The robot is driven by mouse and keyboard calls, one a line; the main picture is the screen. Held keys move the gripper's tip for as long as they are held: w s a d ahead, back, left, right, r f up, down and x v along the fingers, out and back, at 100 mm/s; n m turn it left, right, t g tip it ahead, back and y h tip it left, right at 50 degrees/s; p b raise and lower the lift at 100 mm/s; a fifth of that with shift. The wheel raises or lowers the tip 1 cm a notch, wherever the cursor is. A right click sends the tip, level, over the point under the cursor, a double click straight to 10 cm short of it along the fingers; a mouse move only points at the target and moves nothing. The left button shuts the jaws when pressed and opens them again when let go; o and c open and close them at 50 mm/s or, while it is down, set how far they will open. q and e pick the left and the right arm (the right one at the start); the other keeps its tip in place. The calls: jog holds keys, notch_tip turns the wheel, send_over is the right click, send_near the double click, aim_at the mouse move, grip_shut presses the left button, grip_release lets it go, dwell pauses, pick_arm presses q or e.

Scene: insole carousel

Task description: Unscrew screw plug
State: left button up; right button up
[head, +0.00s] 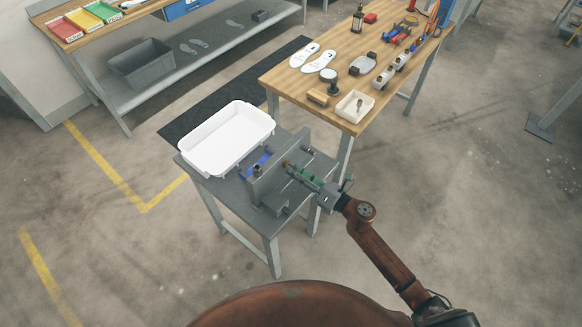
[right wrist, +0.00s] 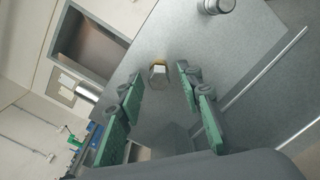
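The screw plug (right wrist: 158,75), a small hex-headed piece with a brass-coloured edge, sits in the grey upright plate (right wrist: 225,50) in the right wrist view. In the head view the plug (head: 286,163) is a small brownish spot on the plate (head: 268,182) of the fixture. My right gripper (right wrist: 160,76) is open, its green-padded fingers on either side of the plug's line with clear gaps to it. In the head view my right gripper (head: 292,169) points at the plate from the right. I cannot tell whether the fingertips reach past the plug head. My left gripper is not in view.
A white tray (head: 192,158) stands on the same grey table (head: 207,187), left of the fixture. A blue part (head: 262,160) lies behind the plate. A wooden bench (head: 290,78) with insoles and tools stands behind. A round metal knob (right wrist: 217,5) sticks out of the plate.

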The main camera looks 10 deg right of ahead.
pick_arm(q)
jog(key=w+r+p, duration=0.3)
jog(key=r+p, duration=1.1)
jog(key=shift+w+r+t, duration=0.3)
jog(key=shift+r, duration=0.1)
pick_arm(e)
jog(key=m, duration=2.2)
